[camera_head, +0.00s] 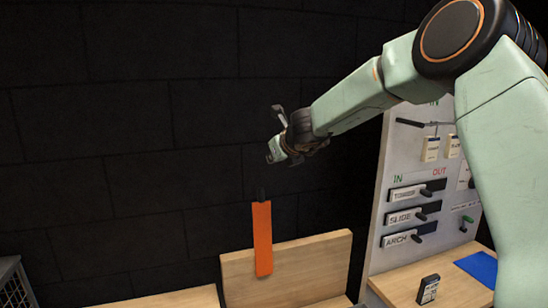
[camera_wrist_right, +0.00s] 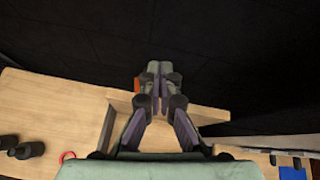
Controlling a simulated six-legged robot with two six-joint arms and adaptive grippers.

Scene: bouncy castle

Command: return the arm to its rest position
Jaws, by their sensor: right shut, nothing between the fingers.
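My right arm (camera_head: 355,97) comes in from the upper right of the head view and stretches left in front of a dark block wall. My right gripper (camera_head: 273,153) is at its end, in the air above a wooden panel. It is shut and empty. In the right wrist view its fingers (camera_wrist_right: 153,78) are together, over the wooden surface and the dark wall. My left gripper does not show in either view.
An orange strip (camera_head: 262,240) stands upright before the wooden panel (camera_head: 310,268), below the gripper. A lever board (camera_head: 408,173) stands at right, partly behind my arm. A blue mat (camera_head: 478,266) and a small dark box (camera_head: 428,289) lie before it. A grey crate (camera_head: 14,283) is lower left.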

